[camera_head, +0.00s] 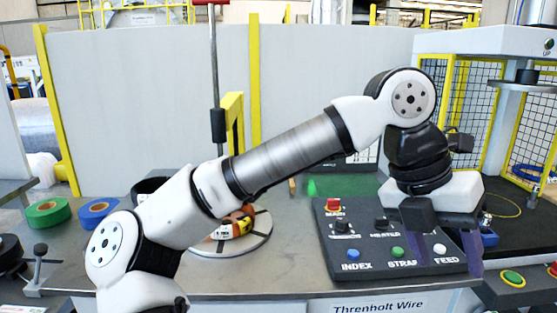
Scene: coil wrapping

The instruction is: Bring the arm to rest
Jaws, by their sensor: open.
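My arm reaches from the lower left up and across to the right, with its wrist bent down. My gripper (438,232) points down over the right part of a dark control panel (340,240). Its jaws are apart, and I see nothing held between them. The hand covers part of the panel; I cannot tell how far the fingertips are from its surface.
The panel has a red MAIN switch (333,205) and several buttons. Left of it, a round plate (257,239) bears an orange-yellow item, partly behind my arm. Green (48,212) and blue (98,210) rolls lie left. A caged press (487,42) stands right.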

